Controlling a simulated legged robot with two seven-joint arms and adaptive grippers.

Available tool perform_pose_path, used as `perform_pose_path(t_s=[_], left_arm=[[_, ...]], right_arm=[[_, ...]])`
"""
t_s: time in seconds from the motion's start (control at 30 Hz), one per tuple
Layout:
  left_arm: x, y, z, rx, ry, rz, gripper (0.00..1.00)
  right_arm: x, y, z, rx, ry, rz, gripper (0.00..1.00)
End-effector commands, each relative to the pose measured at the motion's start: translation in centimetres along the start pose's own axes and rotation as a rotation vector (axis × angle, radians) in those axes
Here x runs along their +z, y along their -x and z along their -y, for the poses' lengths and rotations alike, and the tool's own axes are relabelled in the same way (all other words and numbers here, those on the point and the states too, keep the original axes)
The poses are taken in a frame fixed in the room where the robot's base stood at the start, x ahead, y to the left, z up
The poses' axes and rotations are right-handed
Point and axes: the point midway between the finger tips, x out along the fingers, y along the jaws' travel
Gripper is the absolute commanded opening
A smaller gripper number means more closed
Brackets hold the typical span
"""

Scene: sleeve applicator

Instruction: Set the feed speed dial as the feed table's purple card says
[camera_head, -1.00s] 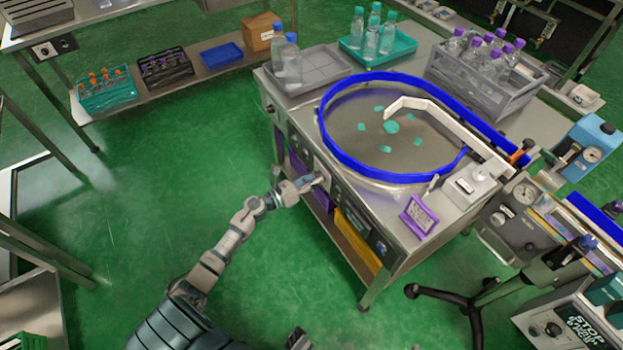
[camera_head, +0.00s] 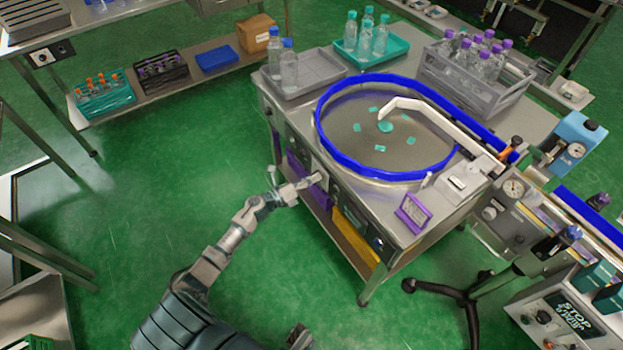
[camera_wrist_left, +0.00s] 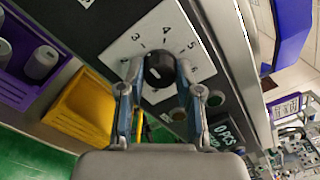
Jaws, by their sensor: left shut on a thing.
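The feed speed dial is a black knob (camera_wrist_left: 159,70) on a white plate (camera_wrist_left: 180,36) with numbers around it, seen in the left wrist view. A pale mark shows on the knob; I cannot tell surely which number it meets. My left gripper (camera_wrist_left: 158,82) is shut on the knob, one finger on each side. In the head view the left gripper (camera_head: 305,184) is at the feed table's front panel and hides the dial. The purple-framed card (camera_head: 413,212) stands on the table's near right corner; its writing is too small to read. A dark part (camera_head: 300,337) at the bottom edge may be my right gripper.
The feed table (camera_head: 300,108) carries a blue-rimmed round turntable (camera_head: 345,160), bottle trays and a grey crate (camera_head: 470,85). Purple and yellow bins (camera_head: 355,238) sit below the panel. A black stand foot (camera_head: 440,290) is at right. Green floor is clear at left.

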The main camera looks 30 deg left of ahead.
Motion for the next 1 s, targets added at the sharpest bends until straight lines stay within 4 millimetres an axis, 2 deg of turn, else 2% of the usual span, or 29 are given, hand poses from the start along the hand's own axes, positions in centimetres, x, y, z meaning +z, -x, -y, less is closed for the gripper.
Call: perform_pose_path(t_s=[0.03,0.27,0.3,0.37,0.4,0.77,0.87,1.0], left_arm=[[0.6,0.0,0.0,0.003,-0.002,0.011,0.00],[0.6,0.0,0.0,0.004,-0.003,0.011,0.00],[0.6,0.0,0.0,0.003,-0.003,0.011,0.42],[0.6,0.0,0.0,0.003,-0.003,0.010,0.57],[0.5,0.0,0.0,0.003,-0.003,0.009,0.60],[0.1,0.6,-0.1,0.003,-0.002,0.003,0.60],[0.0,2.1,-0.1,0.004,-0.001,0.002,0.60],[0.0,5.2,-0.2,0.004,0.001,0.001,0.60]], right_arm=[[0.0,0.0,0.0,0.000,0.000,0.001,0.40],[0.0,0.0,0.0,0.001,0.000,0.000,0.40],[0.0,0.0,0.0,0.001,0.000,0.000,0.40],[-0.1,0.0,-0.1,0.001,0.000,0.000,0.40],[-0.1,0.0,-0.1,0.001,0.000,-0.001,0.40],[0.1,0.0,0.0,-0.002,0.000,0.000,0.40],[0.1,0.0,0.0,-0.002,0.000,0.000,0.40],[0.1,0.0,0.0,-0.001,0.000,-0.001,0.40]])
